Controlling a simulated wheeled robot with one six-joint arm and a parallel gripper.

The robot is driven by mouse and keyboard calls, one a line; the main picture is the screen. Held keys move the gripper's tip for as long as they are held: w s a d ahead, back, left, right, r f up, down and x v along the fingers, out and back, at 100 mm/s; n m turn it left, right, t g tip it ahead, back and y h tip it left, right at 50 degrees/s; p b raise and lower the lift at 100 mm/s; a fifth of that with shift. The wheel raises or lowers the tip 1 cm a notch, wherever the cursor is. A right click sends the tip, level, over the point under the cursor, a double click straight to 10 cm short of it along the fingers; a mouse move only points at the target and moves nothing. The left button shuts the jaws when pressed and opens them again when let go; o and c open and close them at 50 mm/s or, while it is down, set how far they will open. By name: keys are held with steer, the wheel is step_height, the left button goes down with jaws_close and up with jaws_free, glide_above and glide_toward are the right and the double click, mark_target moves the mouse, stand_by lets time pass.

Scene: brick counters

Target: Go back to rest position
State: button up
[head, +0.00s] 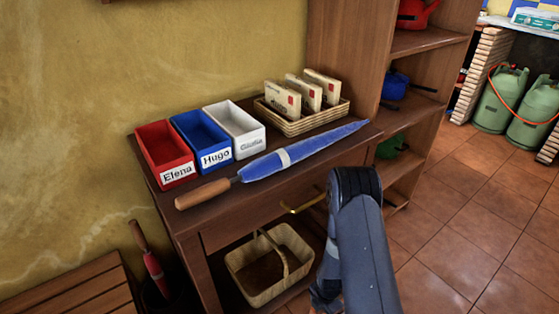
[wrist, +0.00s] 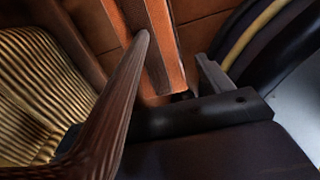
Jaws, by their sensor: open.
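Brown wooden boards (wrist: 150,30) lie beyond the fingers. In the head view my arm is folded low in front of the wooden console table (head: 215,232), toward the right end. The gripper end there is mostly hidden behind the arm link, near the table's lower shelf. The wicker basket with a handle (head: 268,262) stands on that shelf, left of my arm. It also shows at the left of the wrist view (wrist: 30,95).
The tabletop holds red (head: 165,150), blue (head: 202,138) and white (head: 235,126) bins, a closed blue umbrella (head: 300,153) and a letter basket (head: 310,122). A shelf unit (head: 340,50) adjoins at right. A slatted bench (head: 75,290) stands at left. Tiled floor (head: 470,215) is clear at right.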

step_height(320, 180, down, 4)
steer(key=shift+w+d+r+b, duration=0.1)
steer(key=shift+d+r+b, duration=0.1)
steer(key=shift+b, duration=0.25)
steer(key=shift+a+r+p, duration=0.1)
steer(key=shift+r+p, duration=0.35)
steer(key=shift+r, duration=0.65)
steer(key=shift+f, duration=0.1)
